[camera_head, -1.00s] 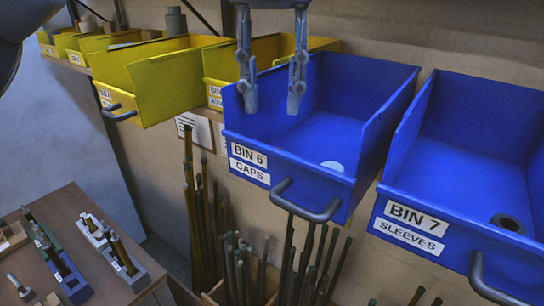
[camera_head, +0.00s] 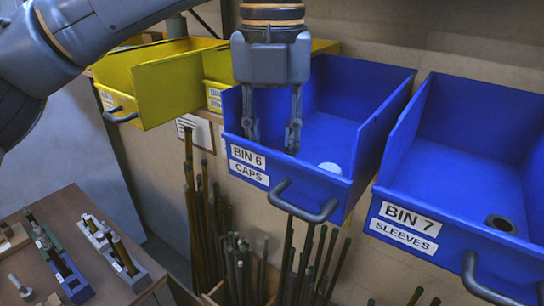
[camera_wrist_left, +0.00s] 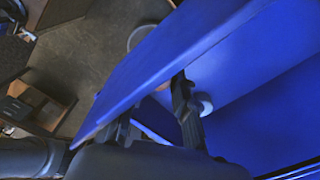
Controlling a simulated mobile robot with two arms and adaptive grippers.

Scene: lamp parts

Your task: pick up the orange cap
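In the left wrist view a pale round piece (camera_wrist_left: 205,103) shows right beside one finger. My left gripper (camera_head: 272,142) points down into the left front part of this bin. The fingertips' exact height above the bin floor is unclear. My right gripper is not in view.
The front wall and dark handle (camera_head: 303,203) of BIN 6 stand close to my fingers. Blue BIN 7 SLEEVES (camera_head: 450,160) is to the right, holding a dark ring (camera_head: 501,224). Yellow bins (camera_head: 165,85) are to the left. Upright rods (camera_head: 240,265) stand below.

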